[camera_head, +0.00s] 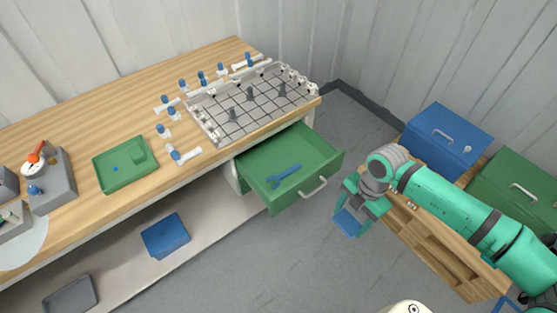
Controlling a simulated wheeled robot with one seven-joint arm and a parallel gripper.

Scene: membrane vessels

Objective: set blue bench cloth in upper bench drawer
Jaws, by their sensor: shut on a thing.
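A blue folded piece, which looks like the blue bench cloth (346,224), hangs at the end of my gripper (354,211). My gripper is shut on it and holds it in the air, to the right of and in front of the open drawer as seen here. The upper bench drawer (258,174) is green inside and pulled out from under the right end of the bench. A blue wrench (284,177) lies in it, with bare floor around it. Part of the cloth is hidden by the gripper fingers.
The drawer's handle (314,188) sticks out towards my gripper. The wooden bench (75,118) carries a gridded rack (250,100), several white and blue fittings and a green tray (125,165). A blue bin (166,236) sits on the lower shelf. Blue and green boxes (445,140) stand at right.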

